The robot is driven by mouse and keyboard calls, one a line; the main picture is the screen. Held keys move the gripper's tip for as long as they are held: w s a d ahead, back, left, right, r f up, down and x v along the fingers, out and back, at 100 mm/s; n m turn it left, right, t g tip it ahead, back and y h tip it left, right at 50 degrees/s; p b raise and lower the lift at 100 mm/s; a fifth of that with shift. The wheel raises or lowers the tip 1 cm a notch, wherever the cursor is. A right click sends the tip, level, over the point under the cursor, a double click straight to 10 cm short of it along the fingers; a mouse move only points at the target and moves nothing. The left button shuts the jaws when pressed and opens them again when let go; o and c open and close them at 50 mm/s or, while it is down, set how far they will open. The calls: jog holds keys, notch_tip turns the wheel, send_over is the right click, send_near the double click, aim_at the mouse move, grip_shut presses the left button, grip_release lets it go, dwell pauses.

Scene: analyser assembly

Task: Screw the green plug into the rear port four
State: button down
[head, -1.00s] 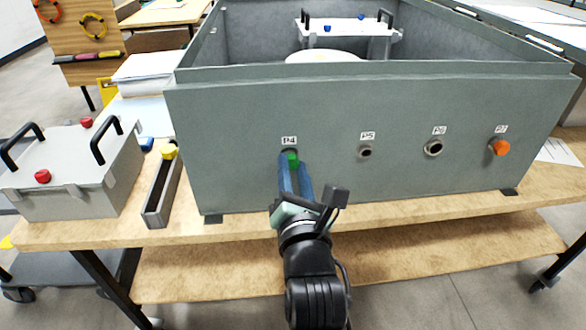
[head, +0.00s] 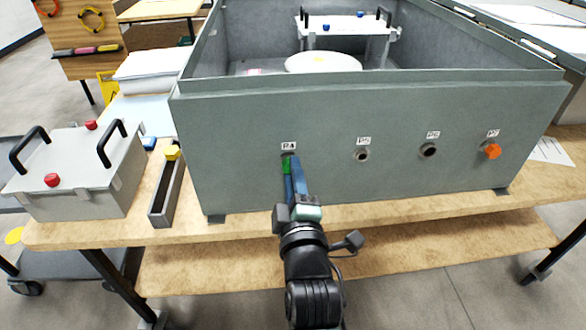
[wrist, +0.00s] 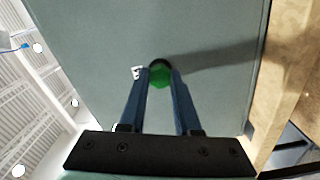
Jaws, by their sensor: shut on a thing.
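The green plug (head: 286,166) is at the port labelled P4 on the near face of the grey housing (head: 230,150). My gripper (head: 292,170) is shut on the plug, its blue fingers pointing at the panel. In the wrist view the green plug (wrist: 160,77) sits between the tips of my gripper (wrist: 160,84), against the panel (wrist: 100,40), with a dark ring behind its upper edge. How deep the plug sits in the port cannot be told. The P4 label is just above the fingertips, and the port itself is hidden.
Two open ports, P5 (head: 361,155) and P6 (head: 428,150), lie to the right; an orange plug (head: 493,151) fills the last one. A narrow tray (head: 160,215) with a yellow plug (head: 171,153) and a grey lidded box (head: 80,190) stand left. The space before the panel is clear.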

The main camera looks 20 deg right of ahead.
jog(key=m+p, duration=0.2)
jog(key=m, duration=0.6)
jog(key=shift+a+f+m+p, duration=0.1)
jog(key=shift+f+m+p, duration=0.05)
jog(key=shift+m+p, duration=0.15)
jog(key=c, duration=0.7)
grip_release()
jog(key=shift+c, duration=0.2)
jog(key=n+b, duration=0.2)
jog(key=n, duration=0.6)
jog(key=n+b, duration=0.3)
jog(key=n, duration=0.5)
jog(key=n+b, duration=0.2)
jog(key=n, duration=0.6)
jog(key=shift+r+b, duration=0.4)
